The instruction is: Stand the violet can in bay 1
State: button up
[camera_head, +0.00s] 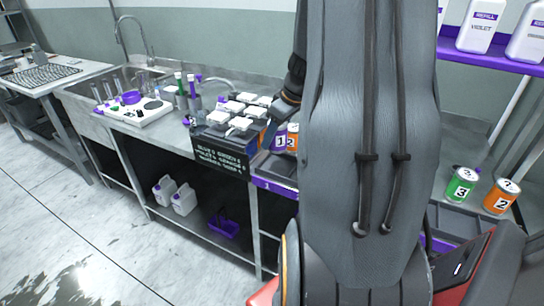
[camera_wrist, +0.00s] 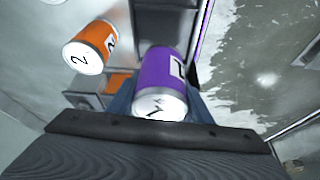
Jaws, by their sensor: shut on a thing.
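The violet can (camera_wrist: 163,68) with a 1 on its lid is between the two fingers of my gripper (camera_wrist: 160,98) in the wrist view. In the head view the violet can (camera_head: 280,142) is partly hidden behind my arm, with one gripper finger (camera_head: 270,134) beside it. My gripper is shut on it. The inside of bay 1 is mostly hidden by my arm. I cannot tell whether the can touches the rack floor.
An orange can (camera_wrist: 90,48) stands close beside the violet can, apart from it. A green can (camera_head: 461,185) and another orange can (camera_head: 502,196) stand at the right. A dark block with white-capped pieces (camera_head: 226,132) and a lettered sign (camera_head: 221,158) are just left.

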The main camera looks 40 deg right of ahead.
jog(key=shift+f+p, duration=0.3)
jog(key=shift+f, duration=3.25)
jog(key=shift+f, duration=0.15)
jog(key=o, duration=0.9)
jog(key=shift+b, duration=0.3)
jog(key=shift+o, duration=0.6)
